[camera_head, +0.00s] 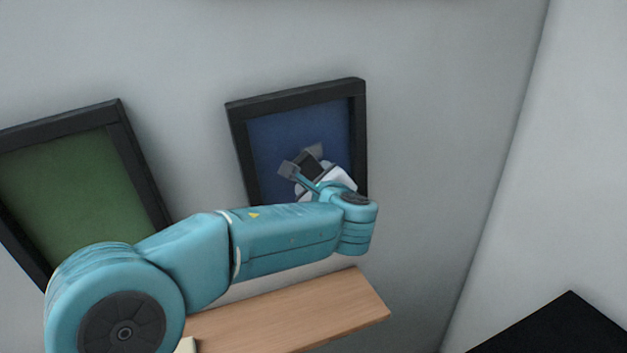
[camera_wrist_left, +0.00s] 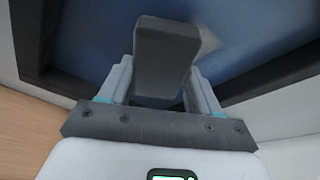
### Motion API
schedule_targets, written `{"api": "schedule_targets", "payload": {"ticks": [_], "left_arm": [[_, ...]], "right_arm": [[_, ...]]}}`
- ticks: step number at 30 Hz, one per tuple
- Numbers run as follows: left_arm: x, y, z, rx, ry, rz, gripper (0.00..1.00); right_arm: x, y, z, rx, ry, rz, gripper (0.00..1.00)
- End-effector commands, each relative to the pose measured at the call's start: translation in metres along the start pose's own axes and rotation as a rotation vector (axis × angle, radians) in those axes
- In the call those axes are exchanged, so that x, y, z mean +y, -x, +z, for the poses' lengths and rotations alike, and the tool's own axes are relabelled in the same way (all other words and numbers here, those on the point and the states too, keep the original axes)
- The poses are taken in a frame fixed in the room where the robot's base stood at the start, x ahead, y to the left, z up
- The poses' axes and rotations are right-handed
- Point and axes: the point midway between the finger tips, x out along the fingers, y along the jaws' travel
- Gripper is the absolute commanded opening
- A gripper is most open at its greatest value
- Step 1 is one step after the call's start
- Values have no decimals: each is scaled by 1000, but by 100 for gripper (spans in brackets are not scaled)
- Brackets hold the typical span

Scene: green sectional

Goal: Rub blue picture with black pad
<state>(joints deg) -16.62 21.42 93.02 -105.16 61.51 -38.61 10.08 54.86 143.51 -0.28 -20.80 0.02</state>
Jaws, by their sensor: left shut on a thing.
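The blue picture (camera_head: 277,141) in a black frame hangs on the wall in the middle of the head view. It also fills the top of the left wrist view (camera_wrist_left: 100,43). My left gripper (camera_head: 299,174) is in front of the picture's lower right part. It is shut on the black pad (camera_wrist_left: 166,58), a dark block held between the two fingers in the left wrist view. The pad shows small in the head view (camera_head: 309,164), at or very near the blue surface. Whether it touches cannot be told. My forearm hides the picture's lower edge. My right gripper is not in view.
A green picture (camera_head: 72,190) in a black frame hangs to the left. A wooden shelf (camera_head: 300,315) is below the pictures. A black surface (camera_head: 560,330) is at the lower right. The wall right of the blue picture is bare up to the corner.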

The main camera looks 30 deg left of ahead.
Motion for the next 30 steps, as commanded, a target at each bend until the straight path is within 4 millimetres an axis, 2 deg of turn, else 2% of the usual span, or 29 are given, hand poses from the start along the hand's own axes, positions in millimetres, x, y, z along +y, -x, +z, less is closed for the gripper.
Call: {"api": "schedule_targets", "payload": {"ticks": [18, 30], "left_arm": [[1, 55, -16, 1, 0, 0, 34], [0, 59, -17, 0, 0, 1, 34]], "right_arm": [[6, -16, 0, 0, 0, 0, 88], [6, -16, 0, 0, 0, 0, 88]]}}
